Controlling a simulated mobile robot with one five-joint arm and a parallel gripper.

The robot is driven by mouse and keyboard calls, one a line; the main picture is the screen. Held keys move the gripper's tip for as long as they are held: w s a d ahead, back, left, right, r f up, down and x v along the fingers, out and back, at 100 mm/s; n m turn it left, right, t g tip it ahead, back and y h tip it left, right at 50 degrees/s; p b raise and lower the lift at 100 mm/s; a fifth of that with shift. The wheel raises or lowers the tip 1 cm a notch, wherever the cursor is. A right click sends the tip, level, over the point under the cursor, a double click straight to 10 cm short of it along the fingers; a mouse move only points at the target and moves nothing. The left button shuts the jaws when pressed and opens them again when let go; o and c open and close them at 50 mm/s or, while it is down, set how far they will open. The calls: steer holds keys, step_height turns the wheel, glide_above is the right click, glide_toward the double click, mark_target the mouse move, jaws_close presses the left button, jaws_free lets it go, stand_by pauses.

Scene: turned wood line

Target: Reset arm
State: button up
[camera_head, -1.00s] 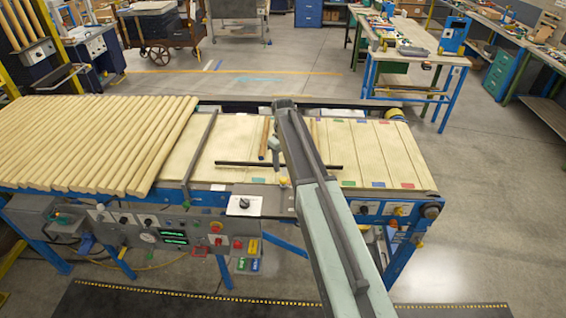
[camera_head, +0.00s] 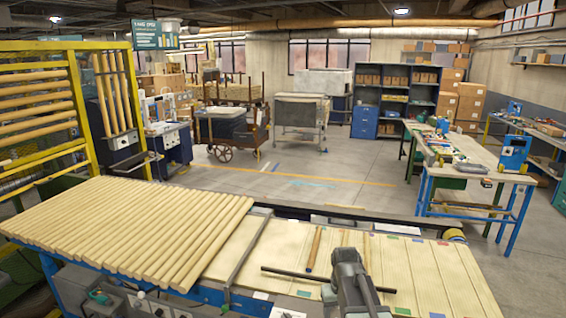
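My arm (camera_head: 352,285) rises from the bottom edge of the view, right of centre, in front of the slatted table. Its dark grey upper end covers part of the bench top. A small grey part of it shows at its left side. No gripper fingers can be made out, so whether they are open or shut does not show. The bench (camera_head: 420,270) has pale wooden slats with coloured tabs. A dark bar (camera_head: 290,273) lies across the slats and passes behind my arm. A thin brown rod (camera_head: 314,248) lies beyond the bar.
A row of pale round rods (camera_head: 130,225) covers the left part of the bench, beside a dark divider (camera_head: 246,248). A blue-legged worktable (camera_head: 470,175) stands at the back right. A wooden cart (camera_head: 230,130) stands behind. The floor (camera_head: 330,180) between is open.

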steer(key=s+m, duration=0.1)
steer(key=s, duration=0.5)
step_height(320, 180, down, 17)
steer(key=s+b, duration=0.2)
steer(key=b, duration=1.5)
steer(key=shift+s+a+m+g, duration=0.2)
steer(key=shift+s+m+g, duration=0.1)
steer(key=shift+s, duration=0.05)
steer(key=shift+r, duration=0.1)
